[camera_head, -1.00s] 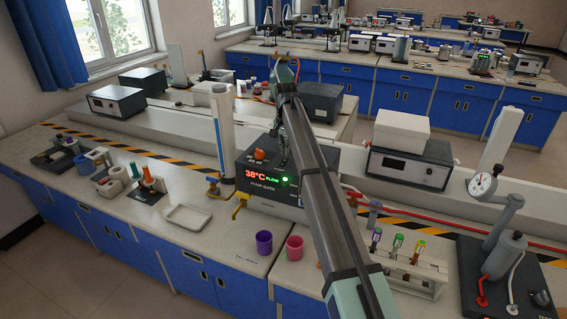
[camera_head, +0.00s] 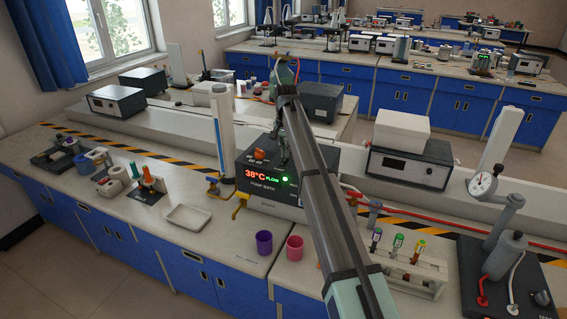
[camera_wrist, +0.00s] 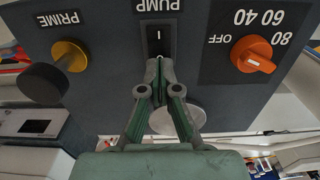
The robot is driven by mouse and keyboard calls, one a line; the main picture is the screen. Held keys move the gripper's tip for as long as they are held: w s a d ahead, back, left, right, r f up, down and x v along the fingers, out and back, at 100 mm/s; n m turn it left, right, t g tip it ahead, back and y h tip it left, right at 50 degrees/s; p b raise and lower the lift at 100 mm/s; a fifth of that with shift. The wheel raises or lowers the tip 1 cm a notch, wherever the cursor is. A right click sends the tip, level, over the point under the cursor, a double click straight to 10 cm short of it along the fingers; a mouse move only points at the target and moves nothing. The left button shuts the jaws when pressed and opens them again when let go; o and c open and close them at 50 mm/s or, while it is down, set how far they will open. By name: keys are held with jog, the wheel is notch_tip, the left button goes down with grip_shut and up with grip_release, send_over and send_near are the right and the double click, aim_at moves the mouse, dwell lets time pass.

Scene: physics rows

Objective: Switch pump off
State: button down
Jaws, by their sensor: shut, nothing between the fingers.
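The pump unit (camera_head: 262,184) is a dark box on the bench. Its display reads 38°C and FLOW in red and green, and a green light (camera_head: 285,180) is lit. In the wrist view, which shows the panel upside down, the black rocker switch (camera_wrist: 158,40) sits beside the word PUMP, with a white line mark showing. My gripper (camera_wrist: 159,64) is shut and empty, its tips right at the rocker's edge and covering part of it. I cannot tell whether they touch. In the head view my arm hides part of the unit.
An orange dial (camera_wrist: 253,54) marked OFF, 40, 60, 80 is right of the tips in the wrist view. A yellow PRIME knob (camera_wrist: 69,56) is to the left. Purple (camera_head: 264,242) and pink (camera_head: 294,248) cups stand before the unit, with a tray (camera_head: 187,218) to the left.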

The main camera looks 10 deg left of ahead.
aim_at(285, 159)
jog(key=shift+f, duration=0.75)
dwell(0.4)
jog(key=shift+r, duration=0.1)
jog(key=shift+r+p, duration=1.5)
jog(key=shift+r, duration=1.9)
jog(key=shift+d+f, duration=0.1)
